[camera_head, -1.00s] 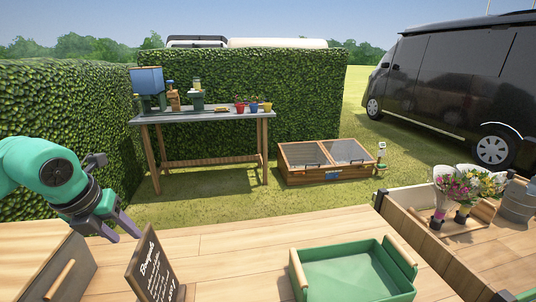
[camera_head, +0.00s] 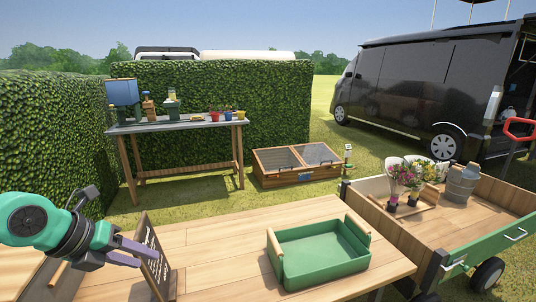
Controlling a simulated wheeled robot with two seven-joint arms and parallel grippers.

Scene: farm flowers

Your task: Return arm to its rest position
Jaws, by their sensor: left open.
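My left gripper (camera_head: 134,254) comes in from the left, over the left end of the wooden table (camera_head: 212,245). Its fingers point right and are open, with nothing seen between them. The fingertips show right by the chalkboard sign (camera_head: 152,262) and overlap its left edge; I cannot tell whether they touch it. My right gripper is not in view.
A green tray (camera_head: 318,257) with wooden handles stands on the table. A wooden cart (camera_head: 480,212) at the right holds flower bouquets (camera_head: 405,177) and a metal bucket (camera_head: 460,183). A potting bench (camera_head: 180,124), cold frame (camera_head: 297,163) and black van (camera_head: 410,88) stand behind.

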